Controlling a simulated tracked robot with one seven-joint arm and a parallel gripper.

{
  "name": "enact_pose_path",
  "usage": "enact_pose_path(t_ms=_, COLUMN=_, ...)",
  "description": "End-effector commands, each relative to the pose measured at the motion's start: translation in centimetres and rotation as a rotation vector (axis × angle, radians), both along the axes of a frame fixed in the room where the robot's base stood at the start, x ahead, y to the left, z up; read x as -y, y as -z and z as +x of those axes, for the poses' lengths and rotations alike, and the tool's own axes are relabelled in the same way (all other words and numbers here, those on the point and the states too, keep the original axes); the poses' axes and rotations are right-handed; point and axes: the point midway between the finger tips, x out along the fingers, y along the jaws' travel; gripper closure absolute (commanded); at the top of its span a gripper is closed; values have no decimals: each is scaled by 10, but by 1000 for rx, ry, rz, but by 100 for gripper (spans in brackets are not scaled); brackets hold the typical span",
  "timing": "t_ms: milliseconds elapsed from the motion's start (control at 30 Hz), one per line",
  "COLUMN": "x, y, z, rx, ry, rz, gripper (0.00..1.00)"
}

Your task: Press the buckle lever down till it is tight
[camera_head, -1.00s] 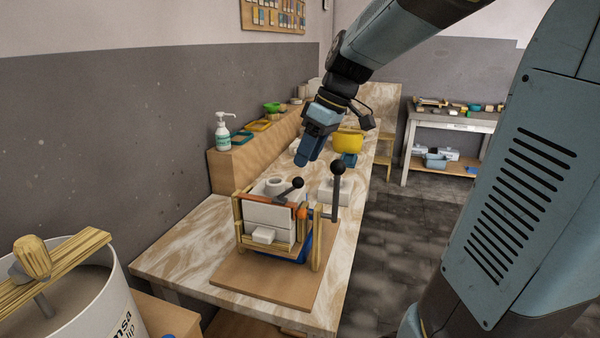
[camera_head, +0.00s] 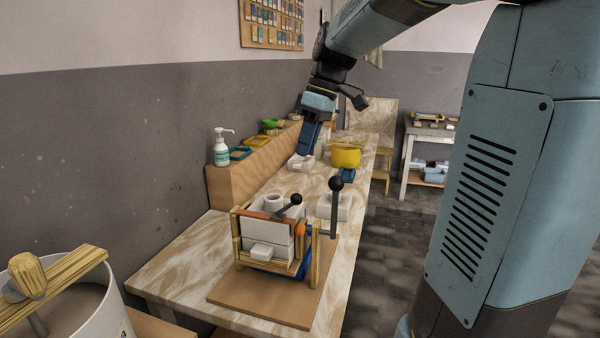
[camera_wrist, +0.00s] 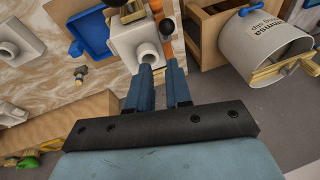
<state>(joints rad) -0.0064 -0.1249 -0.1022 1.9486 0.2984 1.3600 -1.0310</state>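A white block mould (camera_head: 272,232) with a round spout on top stands in a wooden frame on a brown board. An orange strap (camera_head: 255,215) runs along its top. A short tilted lever with a black ball knob (camera_head: 296,199) rises above the strap. A taller upright black lever (camera_head: 335,205) with a ball stands at the frame's right. I cannot tell which is the buckle lever. My gripper (camera_head: 307,142) is above and behind the mould, apart from both levers. The wrist view shows its fingers (camera_wrist: 162,82) parted and empty, with the mould (camera_wrist: 135,45) beyond them.
A white bucket (camera_head: 80,310) with a wooden bar stands at front left. A pump bottle (camera_head: 221,150) stands on a wooden ledge along the wall. A yellow pot (camera_head: 344,155) and white moulds (camera_head: 333,207) are farther along the table. The front left tabletop is clear.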

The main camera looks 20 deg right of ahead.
Motion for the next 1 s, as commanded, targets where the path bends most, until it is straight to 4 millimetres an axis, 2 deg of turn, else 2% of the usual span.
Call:
enact_pose_path(t_ms=33, x=-1, y=-3, z=13, rx=-31, ry=-24, rz=-20, gripper=86)
enact_pose_path(t_ms=200, x=-5, y=-12, z=45, rx=-136, ry=-100, rz=-79, gripper=100)
enact_pose_path(t_ms=400, x=-7, y=-19, z=68, rx=-210, ry=-150, rz=-118, gripper=100)
enact_pose_path(t_ms=533, x=-7, y=-19, z=71, rx=-226, ry=-159, rz=-128, gripper=100)
enact_pose_path(t_ms=667, x=-9, y=-11, z=69, rx=-227, ry=-160, rz=-128, gripper=100)
enact_pose_path(t_ms=1000, x=-18, y=43, z=54, rx=-228, ry=-160, rz=-127, gripper=100)
